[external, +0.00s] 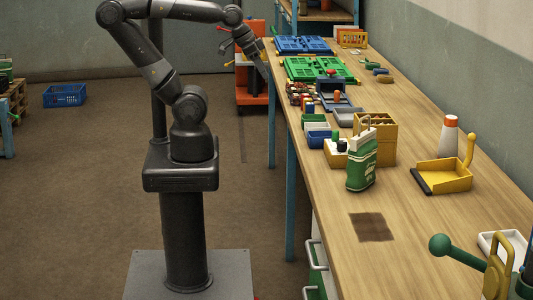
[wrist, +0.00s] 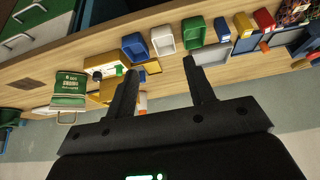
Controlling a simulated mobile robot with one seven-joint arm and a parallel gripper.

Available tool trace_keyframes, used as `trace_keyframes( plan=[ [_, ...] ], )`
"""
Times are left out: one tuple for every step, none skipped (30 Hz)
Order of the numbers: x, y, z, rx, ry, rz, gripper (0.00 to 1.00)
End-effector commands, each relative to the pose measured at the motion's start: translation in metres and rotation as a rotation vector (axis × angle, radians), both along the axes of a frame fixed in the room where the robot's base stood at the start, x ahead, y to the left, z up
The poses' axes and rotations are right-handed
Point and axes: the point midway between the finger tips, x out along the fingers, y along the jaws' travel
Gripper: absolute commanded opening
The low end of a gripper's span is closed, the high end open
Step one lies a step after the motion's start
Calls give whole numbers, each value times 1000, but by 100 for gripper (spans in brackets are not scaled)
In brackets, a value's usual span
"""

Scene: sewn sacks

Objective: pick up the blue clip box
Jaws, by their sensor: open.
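A blue open-topped box (wrist: 134,46) lies in a row of small boxes on the wooden bench in the wrist view. It shows in the external view as a blue box (external: 318,139) in front of the white one. A smaller blue box (wrist: 222,28) stands farther along the row; I cannot tell for certain which is the clip box. My gripper (wrist: 160,66) is open and empty, its fingers apart with nothing between them.
The row also holds a white box (wrist: 163,40) and a green box (wrist: 194,33). A green-and-white sack (external: 361,165) and a yellow crate (external: 382,139) stand close by. A yellow dustpan (external: 442,175) is to the right.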

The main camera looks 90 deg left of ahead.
Motion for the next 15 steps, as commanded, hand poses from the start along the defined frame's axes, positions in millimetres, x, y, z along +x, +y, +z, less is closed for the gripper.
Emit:
trace_keyframes(
  plan=[
    [2,1,0,0,4,1,49],
    [3,1,0,1,8,2,49],
    [7,3,1,3,16,4,49],
    [10,5,1,4,25,5,49],
    [14,7,1,7,35,7,49],
    [20,9,1,8,51,8,49],
    [26,12,1,11,65,8,49],
    [31,15,0,13,80,12,49],
    [40,20,0,15,101,14,49],
    [46,24,-1,18,117,14,49],
    [53,28,-2,19,132,17,49],
    [61,33,-3,21,152,19,49],
    [68,37,-5,22,168,20,49],
    [74,42,-7,22,182,22,49],
    [82,48,-10,24,204,23,49]
  ],
)
